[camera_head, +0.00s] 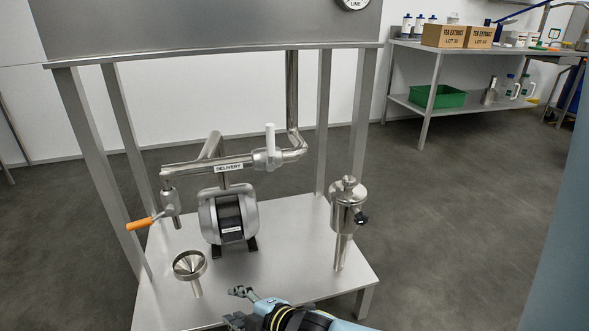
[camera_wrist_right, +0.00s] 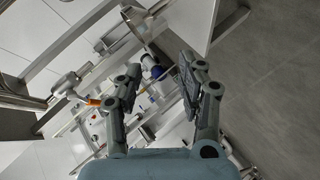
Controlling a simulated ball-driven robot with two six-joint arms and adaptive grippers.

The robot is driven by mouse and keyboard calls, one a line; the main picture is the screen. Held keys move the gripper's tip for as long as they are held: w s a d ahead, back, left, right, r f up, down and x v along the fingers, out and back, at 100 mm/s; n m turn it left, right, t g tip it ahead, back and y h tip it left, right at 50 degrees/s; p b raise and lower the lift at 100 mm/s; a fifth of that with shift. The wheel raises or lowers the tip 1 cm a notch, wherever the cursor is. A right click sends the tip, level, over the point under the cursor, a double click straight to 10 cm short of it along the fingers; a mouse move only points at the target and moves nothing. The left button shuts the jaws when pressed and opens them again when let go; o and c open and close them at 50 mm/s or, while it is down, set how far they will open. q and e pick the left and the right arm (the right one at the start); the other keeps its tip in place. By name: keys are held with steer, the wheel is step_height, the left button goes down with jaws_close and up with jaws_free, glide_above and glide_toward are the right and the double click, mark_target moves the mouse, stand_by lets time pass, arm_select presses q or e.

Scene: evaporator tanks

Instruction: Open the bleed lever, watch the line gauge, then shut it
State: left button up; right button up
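An orange-handled lever (camera_head: 139,224) sticks out to the left from a small valve (camera_head: 171,200) at the left end of the delivery pipe. An orange handle (camera_wrist_right: 93,102) also shows in the right wrist view, left of the fingers. The line gauge (camera_head: 353,3) is at the top edge of the head view, mostly cut off, so its needle is hidden. My right gripper (camera_head: 238,306) is low in the head view, in front of the stand and apart from the lever. Its fingers are spread and empty in the right wrist view (camera_wrist_right: 158,72). My left gripper is out of view.
A steel funnel (camera_head: 190,265) stands below the small valve. A pump (camera_head: 229,217), a pipe labelled DELIVERY (camera_head: 228,167) with a white upright lever (camera_head: 270,138), and a steel canister (camera_head: 348,205) stand nearby. Stand legs frame them. A shelf (camera_head: 425,108) is at the back right.

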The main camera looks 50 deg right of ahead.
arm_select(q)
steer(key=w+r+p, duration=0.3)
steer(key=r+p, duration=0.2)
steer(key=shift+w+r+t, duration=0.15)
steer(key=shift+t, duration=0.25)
arm_select(e)
steer(key=s+d+f+m+g, duration=0.2)
steer(key=s+f+m+g, duration=0.2)
steer(key=s, duration=0.9)
steer(key=shift+d+f+m+h, duration=0.15)
steer(key=shift+f+m+h, duration=0.2)
steer(key=shift+f, duration=0.6)
